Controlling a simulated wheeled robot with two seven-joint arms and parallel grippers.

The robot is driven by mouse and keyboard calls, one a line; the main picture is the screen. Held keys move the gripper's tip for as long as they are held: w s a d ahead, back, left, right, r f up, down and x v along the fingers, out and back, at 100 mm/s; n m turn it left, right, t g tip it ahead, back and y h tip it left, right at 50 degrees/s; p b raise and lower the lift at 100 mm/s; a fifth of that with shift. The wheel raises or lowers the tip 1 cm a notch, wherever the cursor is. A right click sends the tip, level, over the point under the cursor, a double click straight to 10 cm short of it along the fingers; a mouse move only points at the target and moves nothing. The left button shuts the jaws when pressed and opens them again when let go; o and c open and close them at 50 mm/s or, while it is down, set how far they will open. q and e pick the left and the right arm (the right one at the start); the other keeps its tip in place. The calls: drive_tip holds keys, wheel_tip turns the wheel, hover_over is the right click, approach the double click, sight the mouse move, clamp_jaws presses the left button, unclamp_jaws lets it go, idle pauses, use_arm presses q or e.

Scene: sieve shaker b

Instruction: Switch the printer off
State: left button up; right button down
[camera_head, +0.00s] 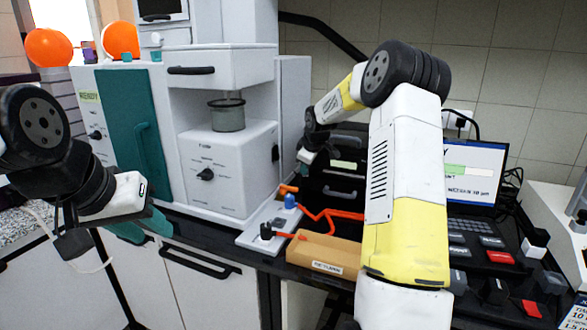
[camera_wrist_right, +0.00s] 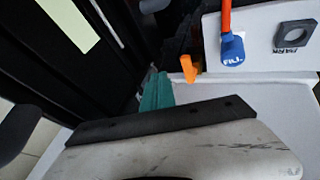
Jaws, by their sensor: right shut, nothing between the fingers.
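A black box with a pale label (camera_head: 345,182), likely the printer, stands on the bench behind my right forearm. Its front has a handle-like bar, and its right side is hidden. In the right wrist view a black surface with a pale label (camera_wrist_right: 70,22) fills the upper left. No power switch can be made out. My right gripper (camera_head: 306,157) is at the left edge of the box; its teal fingers (camera_wrist_right: 156,92) are shut and empty. I cannot tell whether they touch the box. My left gripper (camera_head: 145,226) is open and empty in front of the bench, its teal fingers apart.
A white plate (camera_head: 252,238) with a blue FILL knob (camera_head: 290,201) and orange tubing is close below my right gripper. The white machine (camera_head: 228,165) stands left; a screen (camera_head: 475,170) and keypad are at right.

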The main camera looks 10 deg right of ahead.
drive_tip(key=shift+r, duration=0.1)
drive_tip(key=shift+r, duration=0.75)
